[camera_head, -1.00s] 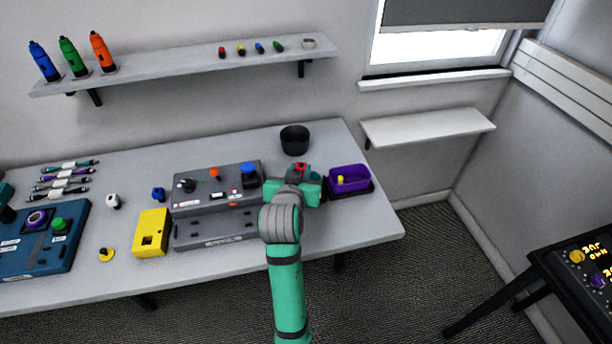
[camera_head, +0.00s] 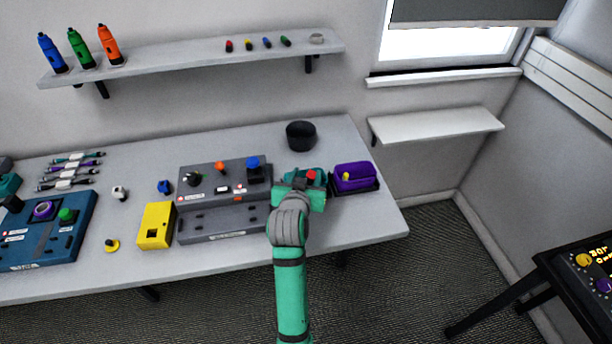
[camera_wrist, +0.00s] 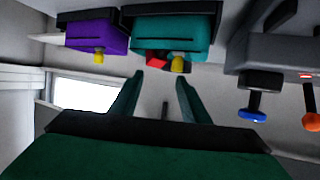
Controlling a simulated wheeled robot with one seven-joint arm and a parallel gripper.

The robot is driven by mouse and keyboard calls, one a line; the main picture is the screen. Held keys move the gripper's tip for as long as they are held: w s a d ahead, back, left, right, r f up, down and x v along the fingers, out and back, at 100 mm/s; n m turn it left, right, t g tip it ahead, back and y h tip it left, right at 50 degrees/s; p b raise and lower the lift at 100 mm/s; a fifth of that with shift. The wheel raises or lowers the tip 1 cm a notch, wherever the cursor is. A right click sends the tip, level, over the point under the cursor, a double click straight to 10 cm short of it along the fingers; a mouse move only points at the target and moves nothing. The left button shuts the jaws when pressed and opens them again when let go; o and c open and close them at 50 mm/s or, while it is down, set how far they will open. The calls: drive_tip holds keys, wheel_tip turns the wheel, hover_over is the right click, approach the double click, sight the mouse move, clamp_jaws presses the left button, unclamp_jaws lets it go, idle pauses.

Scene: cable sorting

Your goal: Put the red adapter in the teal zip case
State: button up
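The teal zip case (camera_head: 320,173) is mostly hidden behind my gripper in the head view. It shows upside down in the wrist view (camera_wrist: 170,35), with a yellow zip pull at its rim. The red adapter (camera_head: 311,175) shows just above my gripper in the head view. In the wrist view the red adapter (camera_wrist: 155,58) pokes out at the case's opening, beside the yellow pull; its lower part is hidden. My gripper (camera_wrist: 160,80) is open with nothing between its fingers, pointing at the case with the adapter beyond the tips. In the head view its fingertips are hidden.
A purple case (camera_head: 354,177) stands right of the teal one. A grey panel (camera_head: 222,185) with orange and blue knobs stands close on the left. A black bowl (camera_head: 301,135) is behind. A yellow box (camera_head: 156,225) and a blue panel (camera_head: 45,230) are further left.

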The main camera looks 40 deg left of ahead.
drive_tip(key=v, duration=1.2)
drive_tip(key=s+d+f+m+t+h, duration=0.1)
drive_tip(key=s+d+f, duration=0.2)
drive_tip(key=d+f, duration=0.5)
drive_tip(key=s+d+f+m+t+h, duration=0.1)
drive_tip(key=s+d+f+m, duration=0.1)
drive_tip(key=s+d+f, duration=0.5)
drive_tip(key=s+d+m+t+h, duration=0.1)
drive_tip(key=s+d+h, duration=0.3)
drive_tip(key=s+d, duration=1.2)
drive_tip(key=shift+d+r+m, duration=0.25)
drive_tip(key=shift+d+m, duration=0.35)
drive_tip(key=shift+m, duration=0.2)
